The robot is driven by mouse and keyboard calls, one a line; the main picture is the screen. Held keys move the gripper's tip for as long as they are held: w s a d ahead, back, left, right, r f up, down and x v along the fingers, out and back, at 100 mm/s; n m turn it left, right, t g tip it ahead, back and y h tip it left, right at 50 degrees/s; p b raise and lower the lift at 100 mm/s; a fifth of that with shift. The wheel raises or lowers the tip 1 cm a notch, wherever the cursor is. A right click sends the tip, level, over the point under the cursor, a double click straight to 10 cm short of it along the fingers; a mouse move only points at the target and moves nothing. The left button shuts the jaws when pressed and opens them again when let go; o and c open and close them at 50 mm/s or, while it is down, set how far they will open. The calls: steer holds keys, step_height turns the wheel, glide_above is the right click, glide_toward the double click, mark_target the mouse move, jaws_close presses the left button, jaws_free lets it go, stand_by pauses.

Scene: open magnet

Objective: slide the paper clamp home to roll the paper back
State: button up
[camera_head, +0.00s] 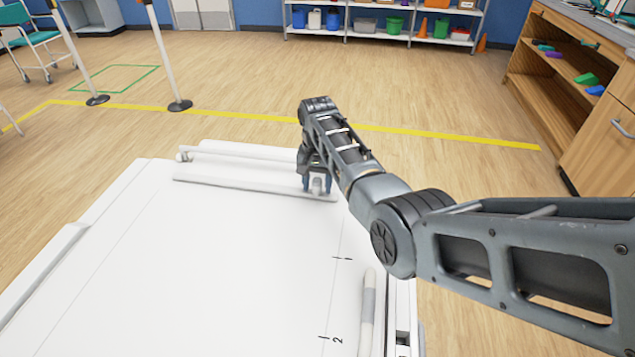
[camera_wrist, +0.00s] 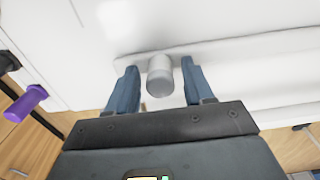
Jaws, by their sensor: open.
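The paper clamp (camera_head: 240,187) is a long white bar lying across the far end of the white padded couch. It also shows in the wrist view (camera_wrist: 240,58). A short grey-white round knob (camera_wrist: 160,80) stands at one end of the clamp. My gripper (camera_head: 317,186) is over the clamp's right end in the head view. In the wrist view its two blue fingers (camera_wrist: 159,68) are open, one on each side of the knob. I cannot tell whether either finger touches it. White paper (camera_head: 220,260) with a thin line and printed marks covers the couch top.
A white rail (camera_head: 368,310) lies along the couch's right side. Two posts (camera_head: 165,60) stand on the floor at the upper left. A wooden shelf unit (camera_head: 570,90) is at the right. A purple cylindrical object (camera_wrist: 28,100) shows at the wrist view's left.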

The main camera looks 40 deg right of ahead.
step_height(320, 180, up, 8)
steer(key=shift+f, duration=0.15)
stand_by(0.7)
